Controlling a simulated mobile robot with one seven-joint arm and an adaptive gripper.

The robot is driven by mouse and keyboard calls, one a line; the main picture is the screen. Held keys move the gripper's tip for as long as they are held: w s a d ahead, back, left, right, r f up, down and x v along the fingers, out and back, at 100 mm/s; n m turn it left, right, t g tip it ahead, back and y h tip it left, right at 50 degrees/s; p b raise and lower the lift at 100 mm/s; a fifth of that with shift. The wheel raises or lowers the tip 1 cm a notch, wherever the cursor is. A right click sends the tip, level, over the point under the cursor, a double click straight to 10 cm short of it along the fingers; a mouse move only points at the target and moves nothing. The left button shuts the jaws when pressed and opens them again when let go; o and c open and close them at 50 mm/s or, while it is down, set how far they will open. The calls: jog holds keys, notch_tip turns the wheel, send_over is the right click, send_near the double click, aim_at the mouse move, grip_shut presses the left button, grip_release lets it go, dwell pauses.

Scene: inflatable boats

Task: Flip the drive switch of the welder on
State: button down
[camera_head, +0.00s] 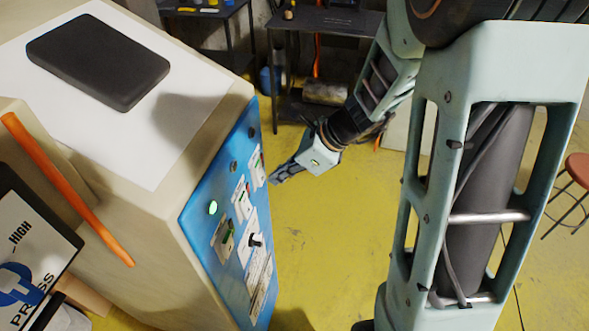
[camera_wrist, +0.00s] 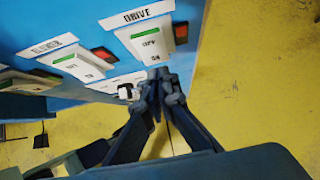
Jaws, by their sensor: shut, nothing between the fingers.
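The welder is a cream cabinet (camera_head: 150,215) with a blue control panel (camera_head: 200,200) on its side. In the wrist view the drive switch (camera_wrist: 147,42) is a pale rocker under a "DRIVE" label, with a green strip, "OFF" and "ON" lettering and a red piece beside it. In the head view the switch nearest my gripper (camera_head: 257,167) appears to be the same one. My gripper (camera_head: 271,181) is shut and empty, its tips (camera_wrist: 158,76) just by the switch's "ON" end. I cannot tell whether they touch it.
Two similar switches (camera_wrist: 82,66) (camera_wrist: 25,82) sit beside the drive switch. A knob (camera_wrist: 127,91) lies close to my fingertips. A green light (camera_head: 213,207) glows on the panel. A dark table (camera_head: 325,22) stands behind; yellow floor (camera_head: 330,240) is clear beside the panel.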

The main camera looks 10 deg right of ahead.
jog(key=shift+w+a, duration=0.2)
jog(key=shift+a, duration=0.35)
jog(key=shift+a+f, duration=0.1)
jog(key=shift+f, duration=0.05)
jog(key=shift+w+a+r+p, duration=0.1)
jog(key=shift+a+r+p, duration=0.05)
jog(key=shift+r+p, duration=0.6)
